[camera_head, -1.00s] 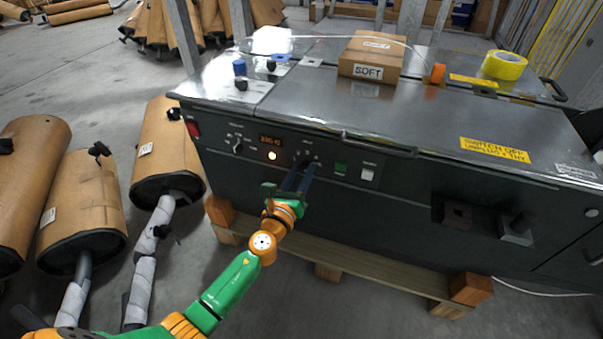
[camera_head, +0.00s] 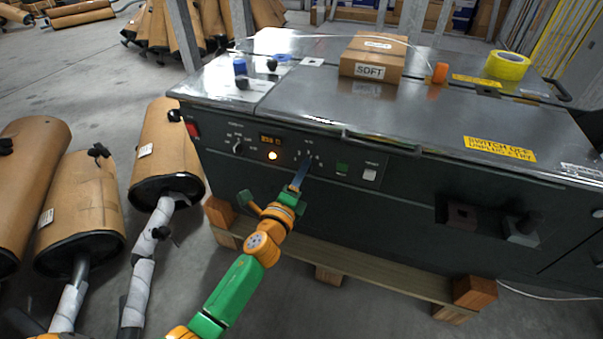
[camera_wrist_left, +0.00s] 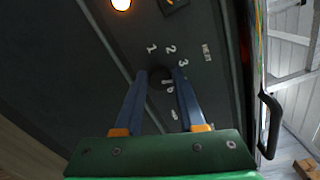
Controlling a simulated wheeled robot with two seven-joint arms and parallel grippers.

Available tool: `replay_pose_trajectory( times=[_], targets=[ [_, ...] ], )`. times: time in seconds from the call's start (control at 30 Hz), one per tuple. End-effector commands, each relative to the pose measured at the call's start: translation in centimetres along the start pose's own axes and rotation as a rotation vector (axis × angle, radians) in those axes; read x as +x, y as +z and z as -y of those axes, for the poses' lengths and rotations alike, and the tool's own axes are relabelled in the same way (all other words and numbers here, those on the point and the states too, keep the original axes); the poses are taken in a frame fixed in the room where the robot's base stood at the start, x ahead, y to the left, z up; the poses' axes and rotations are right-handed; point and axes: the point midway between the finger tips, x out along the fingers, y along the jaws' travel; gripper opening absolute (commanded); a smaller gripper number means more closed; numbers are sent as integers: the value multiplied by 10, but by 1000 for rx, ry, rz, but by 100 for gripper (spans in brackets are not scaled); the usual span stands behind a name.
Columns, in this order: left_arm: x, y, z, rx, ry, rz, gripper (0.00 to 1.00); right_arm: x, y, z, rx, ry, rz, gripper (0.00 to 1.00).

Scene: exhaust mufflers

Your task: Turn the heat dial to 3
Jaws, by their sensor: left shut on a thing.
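The dark heat dial (camera_wrist_left: 160,79) is on the front panel of the dark machine, with white figures 1, 2 and 3 around its upper side in the left wrist view. I cannot read clearly which figure its pointer faces. My left gripper (camera_wrist_left: 163,76) has its blue fingers on either side of the dial, shut on it. In the head view the left gripper (camera_head: 304,164) reaches up to the panel from the lower left, and its fingers mostly hide the dial. My right gripper is not in view.
On the panel are another dial (camera_head: 238,148), a lit lamp (camera_head: 272,156), a green button (camera_head: 342,168) and a white switch (camera_head: 370,175). A front handle (camera_head: 380,146) juts out above. A cardboard box (camera_head: 372,58) and yellow tape (camera_head: 508,65) sit on top. Mufflers (camera_head: 166,150) stand at left.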

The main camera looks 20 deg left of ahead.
Motion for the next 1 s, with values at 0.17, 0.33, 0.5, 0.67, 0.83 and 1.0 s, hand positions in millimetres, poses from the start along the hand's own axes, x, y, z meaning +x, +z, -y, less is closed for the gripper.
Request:
replay_pose_trajectory(
  times=[0.17, 0.33, 0.5, 0.67, 0.83, 1.0],
  targets=[
    [0, 0, -1, -129, 2, 0, 0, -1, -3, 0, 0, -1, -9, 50],
    [0, 0, -1, -223, 1, 0, 0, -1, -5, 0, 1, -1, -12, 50],
    [0, 0, -2, -283, 2, 0, 0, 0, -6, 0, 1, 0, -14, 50],
    [0, 0, -2, -314, 2, 0, 0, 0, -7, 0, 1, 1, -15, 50],
    [0, 0, -2, -325, 2, 0, 0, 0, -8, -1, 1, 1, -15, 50],
    [0, 0, -2, -325, 3, 0, 0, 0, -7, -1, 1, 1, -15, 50]
  ],
)
